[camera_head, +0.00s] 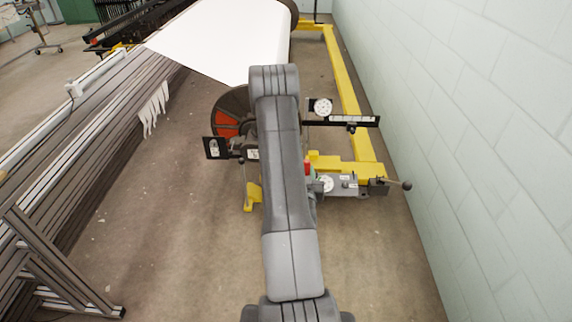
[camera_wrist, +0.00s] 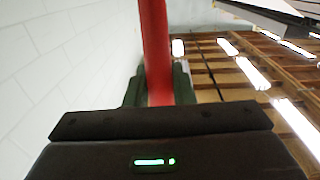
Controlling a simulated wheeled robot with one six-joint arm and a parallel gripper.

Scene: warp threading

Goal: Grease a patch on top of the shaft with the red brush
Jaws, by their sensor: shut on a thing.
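In the wrist view, a red brush (camera_wrist: 155,45) stands between the two dark green fingers of my gripper (camera_wrist: 158,88). The gripper is shut on the red handle, which runs up out of the top of the picture. The brush's bristles are not seen. In the head view, my grey arm reaches over the end of the machine and hides my gripper. A small red bit (camera_head: 308,168) shows at the arm's right edge; I cannot tell if it is the brush. I cannot make out the shaft for certain; my arm covers the middle of the machine's end.
A yellow frame (camera_head: 345,85) and a grey base with a lever (camera_head: 405,185) lie right of my arm. A dark disc with red sectors (camera_head: 228,125) and a white cloth roll (camera_head: 225,40) stand beyond. A pale block wall (camera_head: 470,130) closes the right side. Bare floor (camera_head: 165,230) lies left.

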